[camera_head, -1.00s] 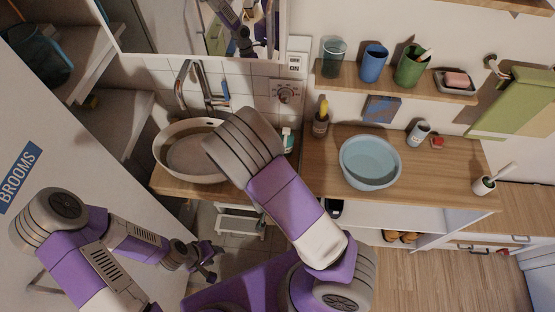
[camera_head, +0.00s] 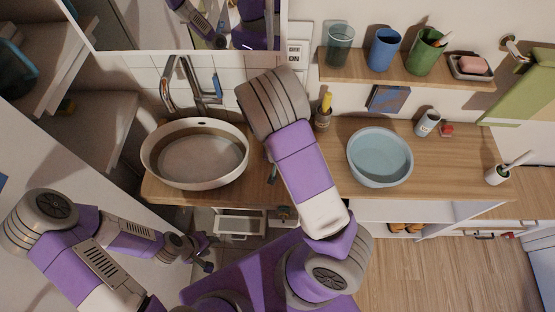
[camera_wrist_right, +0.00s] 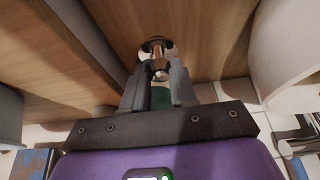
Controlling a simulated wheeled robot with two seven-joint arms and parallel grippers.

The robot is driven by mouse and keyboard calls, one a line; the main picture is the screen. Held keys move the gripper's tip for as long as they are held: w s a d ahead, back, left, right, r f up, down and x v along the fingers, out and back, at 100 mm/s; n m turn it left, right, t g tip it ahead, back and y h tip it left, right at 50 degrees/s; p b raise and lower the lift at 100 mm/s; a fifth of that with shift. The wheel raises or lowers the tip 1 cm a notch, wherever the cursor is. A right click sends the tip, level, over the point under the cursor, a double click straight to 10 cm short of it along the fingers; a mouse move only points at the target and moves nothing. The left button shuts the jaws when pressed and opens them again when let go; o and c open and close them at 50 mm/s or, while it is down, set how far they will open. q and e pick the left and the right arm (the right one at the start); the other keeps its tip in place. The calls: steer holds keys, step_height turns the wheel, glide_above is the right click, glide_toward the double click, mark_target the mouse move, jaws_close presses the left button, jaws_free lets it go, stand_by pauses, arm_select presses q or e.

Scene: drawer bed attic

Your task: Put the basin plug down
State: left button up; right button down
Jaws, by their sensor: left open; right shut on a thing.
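The basin plug (camera_wrist_right: 156,48) shows in the right wrist view as a metal stem with a dark disc at its far end. My right gripper (camera_wrist_right: 158,76) is shut on the stem, with the disc beyond the fingertips near a wooden surface. I cannot tell whether the disc touches that surface. My left gripper (camera_head: 204,252) is open and empty, low in front of the counter.
A wall shelf (camera_head: 400,72) carries cups and a soap dish. The tap (camera_head: 190,90) stands behind the washbasin. Bare wood lies right of the bowl.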

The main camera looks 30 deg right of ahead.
steer(key=shift+w+f, duration=0.15)
steer(key=shift+f, duration=0.3)
step_height(320, 180, down, 3)
steer(key=b, duration=0.3)
steer(key=shift+d+f+b, duration=0.15)
steer(key=shift+f+b, duration=0.1)
steer(key=shift+b, duration=0.15)
steer(key=shift+w, duration=0.45)
steer(key=shift+s+f, duration=0.1)
steer(key=shift+s, duration=0.05)
steer(key=c, duration=0.9)
jaws_free()
